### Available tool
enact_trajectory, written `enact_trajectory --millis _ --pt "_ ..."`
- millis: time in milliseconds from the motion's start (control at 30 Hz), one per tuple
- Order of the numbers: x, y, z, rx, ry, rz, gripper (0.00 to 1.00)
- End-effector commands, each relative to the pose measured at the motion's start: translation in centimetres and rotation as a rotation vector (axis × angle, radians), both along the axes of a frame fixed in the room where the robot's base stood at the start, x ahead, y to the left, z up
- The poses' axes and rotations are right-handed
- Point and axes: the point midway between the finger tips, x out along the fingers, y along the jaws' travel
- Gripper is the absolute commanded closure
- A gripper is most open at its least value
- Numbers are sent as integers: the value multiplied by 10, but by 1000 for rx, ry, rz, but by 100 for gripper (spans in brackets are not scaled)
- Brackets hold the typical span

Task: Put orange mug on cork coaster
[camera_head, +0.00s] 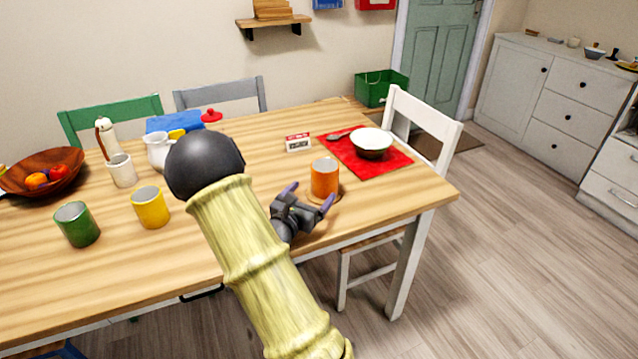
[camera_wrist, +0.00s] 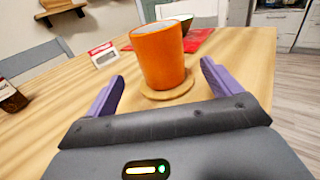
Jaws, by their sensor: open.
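The orange mug (camera_head: 325,177) stands upright near the right end of the wooden table. In the wrist view the orange mug (camera_wrist: 160,55) stands on the round cork coaster (camera_wrist: 168,91); the coaster's rim (camera_head: 337,196) shows below the mug in the head view. My gripper (camera_head: 309,194) is just to the near side of the mug. In the wrist view my gripper (camera_wrist: 162,85) has its purple fingers wide apart, one on each side of the mug, with gaps between them and the mug. Nothing is held.
A yellow mug (camera_head: 150,207) and a green mug (camera_head: 76,224) stand at left. A white chair (camera_head: 424,125) is at the table's right end.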

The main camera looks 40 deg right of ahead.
Motion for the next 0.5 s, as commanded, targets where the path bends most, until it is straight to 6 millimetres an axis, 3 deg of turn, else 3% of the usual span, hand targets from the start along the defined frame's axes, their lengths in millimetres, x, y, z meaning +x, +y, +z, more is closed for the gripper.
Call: enact_trajectory --millis 200,500 --pt "-10 23 0 0 -1 1 10" --pt "-11 24 0 0 -1 0 10"
